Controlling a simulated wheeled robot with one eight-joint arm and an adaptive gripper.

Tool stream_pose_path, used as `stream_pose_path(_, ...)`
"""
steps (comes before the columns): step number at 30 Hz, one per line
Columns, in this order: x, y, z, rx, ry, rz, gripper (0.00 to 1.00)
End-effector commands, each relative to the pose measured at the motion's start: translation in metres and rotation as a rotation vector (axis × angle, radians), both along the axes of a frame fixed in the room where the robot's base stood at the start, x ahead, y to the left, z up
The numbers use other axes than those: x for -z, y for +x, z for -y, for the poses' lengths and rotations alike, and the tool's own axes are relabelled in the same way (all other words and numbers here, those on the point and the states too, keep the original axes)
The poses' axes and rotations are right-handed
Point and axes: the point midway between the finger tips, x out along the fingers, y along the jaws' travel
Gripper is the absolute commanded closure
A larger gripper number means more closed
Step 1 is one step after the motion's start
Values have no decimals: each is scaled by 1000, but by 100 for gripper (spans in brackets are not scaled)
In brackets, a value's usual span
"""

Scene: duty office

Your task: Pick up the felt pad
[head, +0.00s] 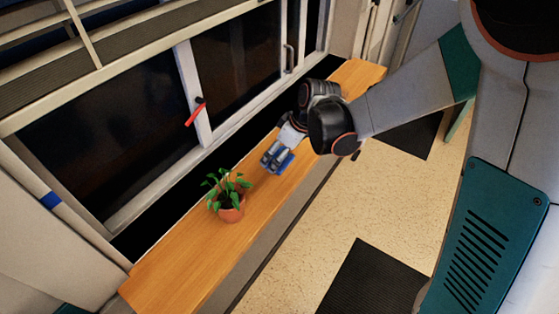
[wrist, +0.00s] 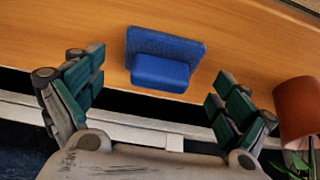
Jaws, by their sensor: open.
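The felt pad (wrist: 165,58) is a blue block with a flat, wider part and a raised part. It lies on the wooden sill in the wrist view, between and slightly beyond my open fingers. My gripper (wrist: 156,88) is open, one finger to each side of the pad, and no contact shows. In the head view my gripper (head: 275,158) is over the sill, and a bit of the blue pad (head: 286,161) shows beside it, mostly hidden by the fingers.
A potted plant (head: 230,204) stands on the wooden sill (head: 180,265) close to my gripper; its pot (wrist: 299,108) is at the right in the wrist view. A window with a red handle (head: 195,112) runs behind the sill. The sill's near end is clear.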

Motion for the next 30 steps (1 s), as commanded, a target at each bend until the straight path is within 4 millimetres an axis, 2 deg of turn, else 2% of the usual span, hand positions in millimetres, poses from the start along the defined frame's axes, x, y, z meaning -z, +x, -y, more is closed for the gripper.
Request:
stream_pose_path(3, 13, 3, -4, -1, 0, 0, 6)
stream_pose_path(10, 14, 4, -5, 0, 0, 0, 6)
stream_pose_path(15, 14, 3, -4, 0, 0, 0, 44)
stream_pose_path(16, 14, 4, -4, 0, 0, 0, 51)
stream_pose_path(17, 14, 3, -4, 0, 0, 0, 54)
stream_pose_path(20, 14, 3, -4, 0, 0, 0, 54)
stream_pose_path(21, 14, 3, -4, 0, 0, 0, 57)
stream_pose_path(30, 9, 4, -4, 0, 0, 0, 57)
